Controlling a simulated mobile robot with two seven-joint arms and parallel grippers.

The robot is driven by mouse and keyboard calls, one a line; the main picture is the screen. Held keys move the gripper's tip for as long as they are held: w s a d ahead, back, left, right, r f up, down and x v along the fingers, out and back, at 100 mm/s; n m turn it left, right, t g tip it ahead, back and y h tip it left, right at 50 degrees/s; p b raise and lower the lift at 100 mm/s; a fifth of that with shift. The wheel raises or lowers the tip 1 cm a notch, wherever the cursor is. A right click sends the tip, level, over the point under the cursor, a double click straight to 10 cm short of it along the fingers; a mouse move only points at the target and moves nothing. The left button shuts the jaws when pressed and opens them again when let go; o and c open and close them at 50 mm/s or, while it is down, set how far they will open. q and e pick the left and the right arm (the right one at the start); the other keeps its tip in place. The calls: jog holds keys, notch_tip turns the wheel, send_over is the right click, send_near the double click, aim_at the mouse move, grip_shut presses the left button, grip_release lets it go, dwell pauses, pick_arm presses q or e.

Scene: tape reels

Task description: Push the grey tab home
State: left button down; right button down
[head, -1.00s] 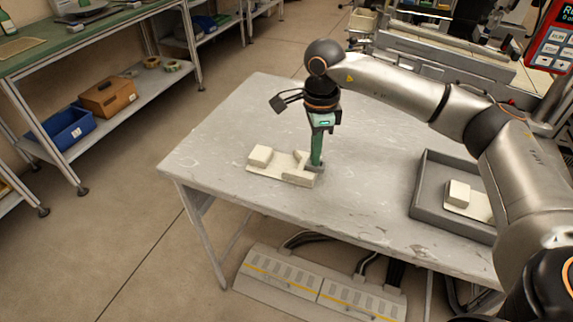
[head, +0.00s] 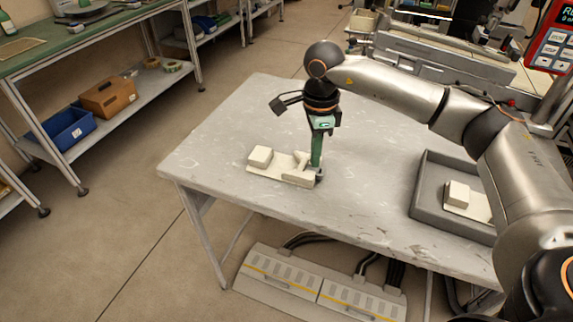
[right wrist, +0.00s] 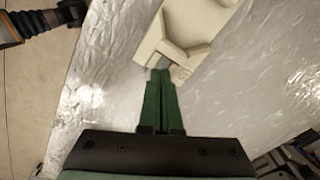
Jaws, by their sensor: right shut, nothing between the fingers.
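A cream fixture (head: 262,172) with a raised block at its left end lies on the grey table. It also shows in the right wrist view (right wrist: 190,25), at the top. The grey tab (right wrist: 162,62) shows there as a small grey patch between the fixture's cream walls, just beyond my fingertips. My right gripper (head: 316,166) points down at the fixture's right end. Its green fingers (right wrist: 160,75) are shut with nothing between them, close against the tab; contact is hard to tell. Fingers and walls hide part of the tab. My left gripper is out of view.
A dark grey tray (head: 425,190) at the table's right holds another cream piece (head: 458,195). The table (head: 230,125) is clear behind and left of the fixture. Its front edge runs close below the fixture.

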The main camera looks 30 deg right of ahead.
notch_tip(320, 180, up, 7)
jog(key=p, duration=0.5)
dwell(0.3)
